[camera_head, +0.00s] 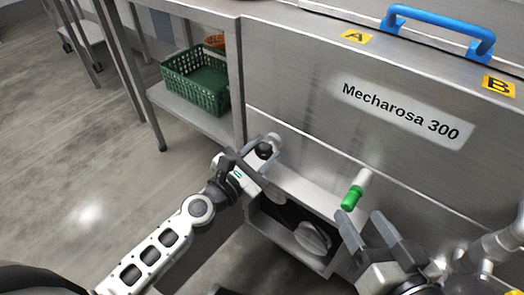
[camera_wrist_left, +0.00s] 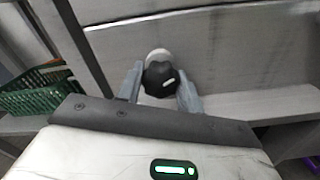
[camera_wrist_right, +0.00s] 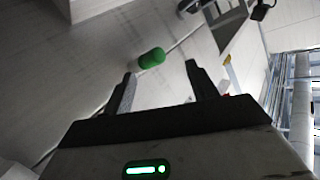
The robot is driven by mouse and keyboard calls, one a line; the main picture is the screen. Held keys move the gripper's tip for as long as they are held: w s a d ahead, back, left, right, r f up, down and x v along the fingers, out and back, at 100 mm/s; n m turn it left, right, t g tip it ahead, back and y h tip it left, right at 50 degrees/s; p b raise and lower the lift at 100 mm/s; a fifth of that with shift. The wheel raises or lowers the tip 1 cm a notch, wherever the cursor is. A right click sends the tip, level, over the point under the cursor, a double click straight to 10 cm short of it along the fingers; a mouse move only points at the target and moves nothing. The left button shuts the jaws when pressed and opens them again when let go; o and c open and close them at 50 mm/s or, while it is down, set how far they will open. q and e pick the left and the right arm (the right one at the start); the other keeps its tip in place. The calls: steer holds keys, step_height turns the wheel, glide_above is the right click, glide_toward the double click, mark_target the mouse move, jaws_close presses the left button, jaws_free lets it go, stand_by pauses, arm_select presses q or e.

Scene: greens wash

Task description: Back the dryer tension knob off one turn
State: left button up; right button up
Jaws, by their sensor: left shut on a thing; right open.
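The black knob (camera_wrist_left: 160,79) with a white mark sits on a pale round base on the steel machine front. It also shows in the head view (camera_head: 264,151). My left gripper (camera_wrist_left: 160,92) has its two fingers on either side of the knob and is shut on it. In the head view my left gripper (camera_head: 258,152) is at the machine's lower left. My right gripper (camera_head: 362,222) is open and empty, just below a green-tipped handle (camera_head: 351,197) on the machine front. The green tip (camera_wrist_right: 152,58) lies beyond and between the open fingers in the right wrist view.
The steel machine (camera_head: 300,90) carries the label "Mecharosa 300" (camera_head: 400,110) and a blue handle (camera_head: 440,26) on top. A green basket (camera_head: 197,82) stands on a shelf at left. An open lower compartment (camera_head: 283,228) holds round pale items.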

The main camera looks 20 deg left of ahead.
mark_target(260, 156)
arm_select(q)
steer(key=o, duration=1)
arm_select(e)
steer(key=shift+f, duration=0.1)
